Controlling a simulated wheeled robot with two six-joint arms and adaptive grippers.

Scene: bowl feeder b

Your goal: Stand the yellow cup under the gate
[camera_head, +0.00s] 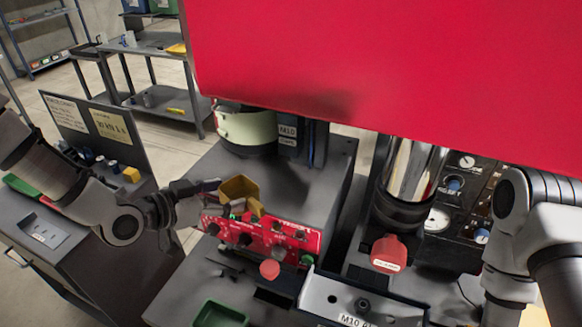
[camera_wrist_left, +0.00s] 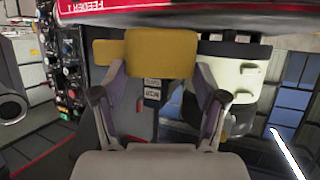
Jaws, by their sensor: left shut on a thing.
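The yellow cup (camera_head: 240,188) is held in my left gripper (camera_head: 218,190), above the front of the grey machine and just over its red control panel. In the left wrist view the cup (camera_wrist_left: 160,52) sits between the two fingertips of the gripper (camera_wrist_left: 158,75). I cannot tell for certain which part is the gate. A red labelled piece (camera_head: 388,253) is below a steel cylinder to the right of the cup. My right arm shows at the right edge, but its gripper is out of view.
A large red panel (camera_head: 400,65) hides the upper part. The red control panel (camera_head: 262,236) has knobs and buttons. A pale green bowl (camera_head: 245,127) stands behind the cup. A green tray (camera_head: 220,315) and a white M10 bracket (camera_head: 345,303) are in front.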

